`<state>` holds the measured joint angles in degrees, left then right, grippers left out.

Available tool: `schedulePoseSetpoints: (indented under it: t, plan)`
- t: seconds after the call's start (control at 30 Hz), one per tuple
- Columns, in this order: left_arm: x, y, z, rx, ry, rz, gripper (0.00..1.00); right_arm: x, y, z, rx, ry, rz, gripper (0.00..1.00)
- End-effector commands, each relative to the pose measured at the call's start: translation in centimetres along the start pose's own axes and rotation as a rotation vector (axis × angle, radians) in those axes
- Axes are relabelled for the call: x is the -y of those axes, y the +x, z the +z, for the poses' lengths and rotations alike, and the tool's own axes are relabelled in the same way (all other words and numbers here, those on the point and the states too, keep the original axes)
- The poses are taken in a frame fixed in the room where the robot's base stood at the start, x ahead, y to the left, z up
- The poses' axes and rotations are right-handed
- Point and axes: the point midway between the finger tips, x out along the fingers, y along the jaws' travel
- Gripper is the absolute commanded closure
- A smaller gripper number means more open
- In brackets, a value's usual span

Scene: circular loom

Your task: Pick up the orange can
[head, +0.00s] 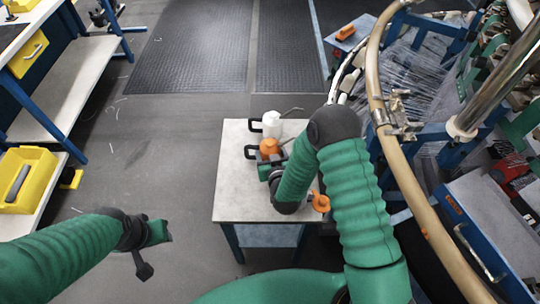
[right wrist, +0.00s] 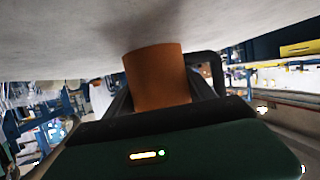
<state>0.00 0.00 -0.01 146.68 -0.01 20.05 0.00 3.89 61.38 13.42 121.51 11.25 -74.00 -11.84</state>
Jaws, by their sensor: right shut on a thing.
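The orange can (head: 269,146) is on or just above the small white-topped table (head: 238,190), near its far side. Its dark handle points left. In the right wrist view the orange can (right wrist: 157,78) sits between my right gripper's fingers (right wrist: 158,95), with its handle at the right. My right gripper (head: 266,168) is shut on the can, partly hidden by my arm in the head view. I cannot tell whether the can touches the tabletop. My left gripper (head: 150,250) is over the floor at lower left, away from the table; its fingers are unclear.
A white can (head: 271,124) with a dark handle and thin spout stands just behind the orange can. An orange object (head: 320,202) lies at the table's right edge. The loom's curved rail (head: 385,120) rises close on the right. The table's left and front area is clear.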

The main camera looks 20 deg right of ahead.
Motion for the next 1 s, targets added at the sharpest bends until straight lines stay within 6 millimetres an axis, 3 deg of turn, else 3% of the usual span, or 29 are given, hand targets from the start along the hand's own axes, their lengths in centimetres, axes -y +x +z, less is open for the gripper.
schedulePoseSetpoints:
  t: [0.27, 0.57, 0.77, 1.0]
  plan:
    - [0.0, -0.1, 0.0, 0.000, 0.000, 0.000, 0.64, -0.2, -0.1, -0.4, -0.003, 0.001, 0.001, 0.92]
    - [0.0, -0.8, -0.2, 0.000, 0.000, 0.000, 0.64, -0.1, -1.4, -4.0, -0.006, 0.000, 0.000, 0.92]
    - [0.0, -0.6, -0.1, 0.000, 0.000, 0.000, 0.64, 2.8, -5.1, -2.4, 0.000, 0.000, -0.005, 0.92]
    - [0.0, -0.6, -0.1, 0.000, 0.000, 0.000, 0.64, 6.8, -10.7, -1.0, 0.000, -0.001, -0.006, 0.92]
